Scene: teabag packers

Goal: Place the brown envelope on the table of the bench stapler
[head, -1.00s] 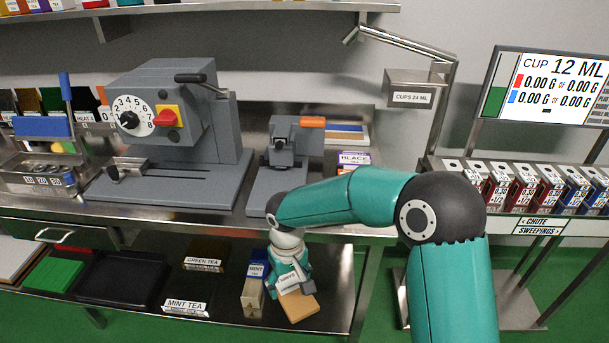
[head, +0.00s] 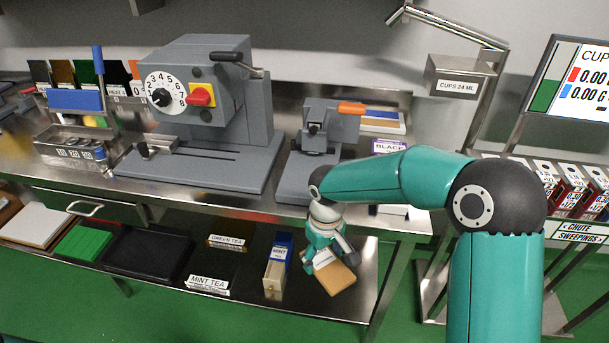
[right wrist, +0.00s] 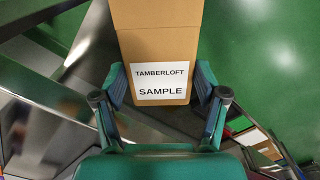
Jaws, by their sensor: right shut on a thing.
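The brown envelope (head: 337,279) is in my right gripper (head: 323,257), low in front of the bench, over the lower shelf in the head view. In the right wrist view the envelope (right wrist: 160,45) stands between the two fingers (right wrist: 160,82), which are shut on it; its white label reads "TAMBERLOFT SAMPLE". The small grey machine with an orange handle, which looks like the bench stapler (head: 325,130), stands on the bench top above and behind the gripper. Its low grey table (head: 300,180) faces front, partly hidden by my right arm. My left gripper is not in view.
A larger grey machine with a dial (head: 205,90) stands left of the stapler. The bench's front edge (head: 235,202) lies above the gripper. A Mint box (head: 277,268) stands on the lower shelf just left of the gripper.

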